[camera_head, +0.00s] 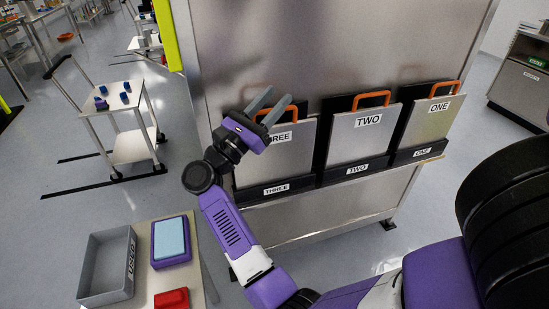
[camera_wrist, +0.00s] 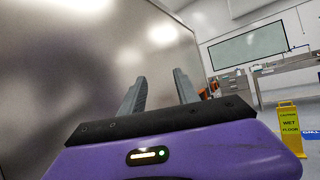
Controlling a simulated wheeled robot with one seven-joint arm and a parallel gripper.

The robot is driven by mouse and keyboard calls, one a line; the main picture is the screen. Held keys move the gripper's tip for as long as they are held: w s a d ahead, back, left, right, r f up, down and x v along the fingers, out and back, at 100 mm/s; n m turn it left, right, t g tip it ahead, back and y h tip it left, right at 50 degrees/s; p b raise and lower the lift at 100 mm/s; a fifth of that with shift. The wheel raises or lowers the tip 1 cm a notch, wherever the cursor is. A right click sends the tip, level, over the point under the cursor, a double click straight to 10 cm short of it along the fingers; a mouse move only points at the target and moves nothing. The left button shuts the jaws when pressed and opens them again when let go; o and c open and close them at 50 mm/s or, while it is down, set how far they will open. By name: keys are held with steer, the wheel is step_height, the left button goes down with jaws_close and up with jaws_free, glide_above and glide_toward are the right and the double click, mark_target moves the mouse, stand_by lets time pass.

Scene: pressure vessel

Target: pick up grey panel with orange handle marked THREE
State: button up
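The grey panel marked THREE (camera_head: 288,160) stands upright in the left slot of a black rack on the big metal vessel. In the head view its label is partly hidden by my gripper (camera_head: 272,103), showing only "REE". Its orange handle (camera_head: 287,111) shows in part behind the gripper's fingers. My gripper is open with nothing between its fingers; the gap also shows in the wrist view (camera_wrist: 158,88). It overlaps the panel's upper left part; its distance from the handle is unclear. In the wrist view, small orange shapes (camera_wrist: 204,93) show beyond the right finger.
Panels TWO (camera_head: 362,138) and ONE (camera_head: 430,120) stand to the right in the same rack. A table at lower left holds a grey bin (camera_head: 107,267), a purple-and-blue box (camera_head: 171,241) and a red item (camera_head: 171,299). A yellow wet-floor sign (camera_wrist: 289,128) stands at right in the wrist view.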

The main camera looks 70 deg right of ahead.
steer(key=w+f+m+y+p, duration=0.1)
steer(key=w+f+m+y, duration=0.4)
steer(key=m+y, duration=0.45)
steer(key=shift+y, duration=0.35)
steer(key=s+d+p, duration=0.2)
steer(key=d, duration=0.1)
steer(key=s+d+p, duration=0.1)
steer(key=d, duration=0.1)
steer(key=shift+f+p, duration=0.25)
steer(key=shift+p, duration=0.05)
steer(key=shift+s+d+f, duration=0.1)
steer(key=shift+d+f, duration=0.1)
steer(key=shift+f, duration=0.05)
jaws_close()
steer(key=shift+r, duration=0.1)
stand_by(0.3)
